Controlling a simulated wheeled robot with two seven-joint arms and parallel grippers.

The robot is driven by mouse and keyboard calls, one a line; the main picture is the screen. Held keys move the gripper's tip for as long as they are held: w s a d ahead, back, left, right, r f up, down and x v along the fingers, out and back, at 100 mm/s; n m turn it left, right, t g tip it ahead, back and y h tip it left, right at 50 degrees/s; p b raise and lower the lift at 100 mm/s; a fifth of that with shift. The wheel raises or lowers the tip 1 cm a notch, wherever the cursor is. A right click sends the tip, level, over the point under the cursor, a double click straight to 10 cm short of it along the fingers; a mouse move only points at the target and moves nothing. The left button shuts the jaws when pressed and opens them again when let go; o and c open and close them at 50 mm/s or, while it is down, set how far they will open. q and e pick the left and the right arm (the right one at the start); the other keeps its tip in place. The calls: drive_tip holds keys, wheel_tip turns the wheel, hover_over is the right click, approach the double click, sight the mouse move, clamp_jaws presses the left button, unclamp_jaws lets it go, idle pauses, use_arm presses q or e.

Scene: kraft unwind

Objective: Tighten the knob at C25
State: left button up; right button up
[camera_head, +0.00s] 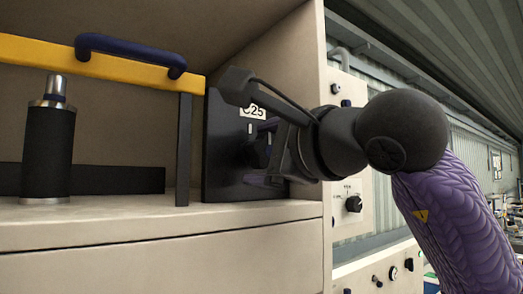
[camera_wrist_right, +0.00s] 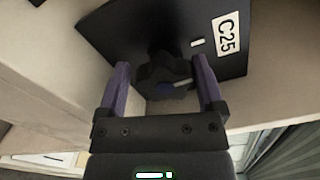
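The C25 label is on a black panel (camera_head: 222,150) inside the beige cabinet in the head view. The panel (camera_wrist_right: 110,30) also fills the top of the right wrist view, where a dark lobed knob (camera_wrist_right: 163,76) stands out from it. My right gripper (camera_wrist_right: 160,78) is open, with one purple finger on each side of the knob. I cannot tell whether the fingers touch it. In the head view my right gripper (camera_head: 265,160) is at the panel and hides most of the knob. My left gripper is in neither view.
A yellow bar with a dark blue handle (camera_head: 130,52) crosses the cabinet opening at left. A black cylinder (camera_head: 48,150) stands on the cabinet shelf (camera_head: 120,225). A dark upright post (camera_head: 184,150) is left of the panel. A control panel with knobs (camera_head: 353,203) is at right.

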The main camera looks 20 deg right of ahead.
drive_tip(key=shift+o, duration=0.6)
drive_tip(key=shift+s+d+r, duration=0.1)
drive_tip(key=shift+s+d, duration=0.1)
drive_tip(key=shift+w, duration=0.1)
drive_tip(key=shift+s, duration=0.2)
drive_tip(key=b+v, duration=0.2)
drive_tip(key=v, duration=0.7)
drive_tip(key=shift+s+d+b, duration=0.2)
drive_tip(key=shift+s+b, duration=0.05)
drive_tip(key=shift+b, duration=0.1)
